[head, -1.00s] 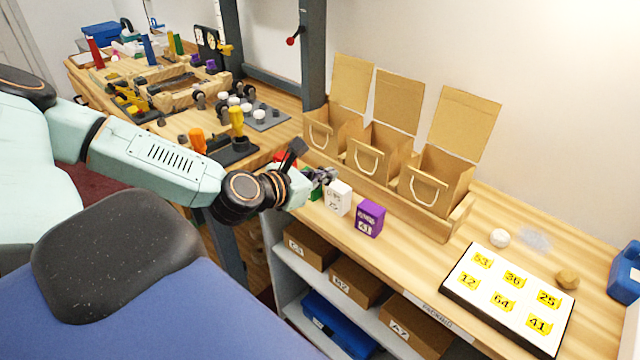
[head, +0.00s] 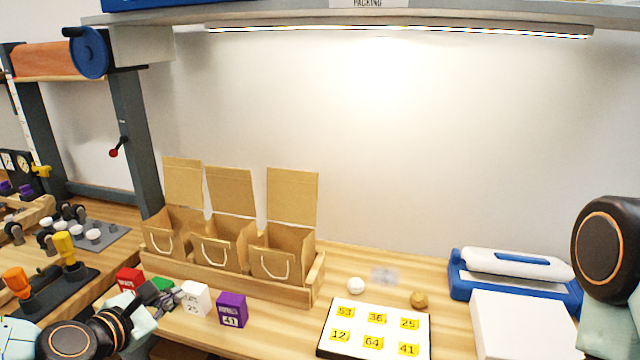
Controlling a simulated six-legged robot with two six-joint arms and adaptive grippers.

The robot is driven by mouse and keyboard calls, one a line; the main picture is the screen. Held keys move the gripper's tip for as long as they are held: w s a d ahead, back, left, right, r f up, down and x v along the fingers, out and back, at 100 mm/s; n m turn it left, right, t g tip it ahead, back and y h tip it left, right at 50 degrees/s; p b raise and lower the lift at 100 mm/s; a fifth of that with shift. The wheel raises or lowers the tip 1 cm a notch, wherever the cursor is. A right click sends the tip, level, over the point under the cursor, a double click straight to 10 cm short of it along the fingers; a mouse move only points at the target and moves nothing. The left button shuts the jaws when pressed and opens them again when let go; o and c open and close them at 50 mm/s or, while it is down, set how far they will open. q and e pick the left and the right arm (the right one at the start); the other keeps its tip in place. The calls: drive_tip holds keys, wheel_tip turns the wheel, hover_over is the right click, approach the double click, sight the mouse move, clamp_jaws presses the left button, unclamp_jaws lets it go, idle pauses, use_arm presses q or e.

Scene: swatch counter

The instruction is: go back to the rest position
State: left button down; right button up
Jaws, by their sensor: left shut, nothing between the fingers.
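My left gripper (head: 170,298) is at the lower left of the head view, shut and empty, low over the counter beside the small boxes. A red box (head: 130,279) and a green box (head: 162,285) sit behind it, partly hidden by it. A white box (head: 195,298) numbered 25 stands just right of the fingertips; I cannot tell if they touch. A purple box (head: 232,310) numbered 41 stands further right. Part of my right arm shows at the right edge, but its gripper is out of view.
Three open paper bags (head: 283,262) stand in a wooden holder (head: 316,285) behind the boxes. A blue and white device (head: 460,285) stands at right.

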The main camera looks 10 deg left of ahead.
use_arm(q)
drive_tip(key=s+d+f+m+g+b, duration=0.2)
drive_tip(key=s+d+f+m+g, duration=0.25)
drive_tip(key=f+m, duration=0.4)
drive_tip(key=s+d+f+m+g+b, duration=0.2)
drive_tip(key=s+d+f+m+g, duration=0.3)
drive_tip(key=m, duration=0.6)
drive_tip(key=s+d+f+m+g+b, duration=0.2)
drive_tip(key=s+f+m, duration=0.2)
drive_tip(key=s+f, duration=0.3)
drive_tip(key=s+d+f+m+g+y+b, duration=0.1)
drive_tip(key=s+f+m, duration=0.3)
drive_tip(key=s+f, duration=0.4)
drive_tip(key=s+d+g+b, duration=0.1)
drive_tip(key=s, duration=0.5)
drive_tip(key=shift+f+b, duration=0.2)
drive_tip(key=shift+b, duration=0.2)
drive_tip(key=shift+s, duration=0.1)
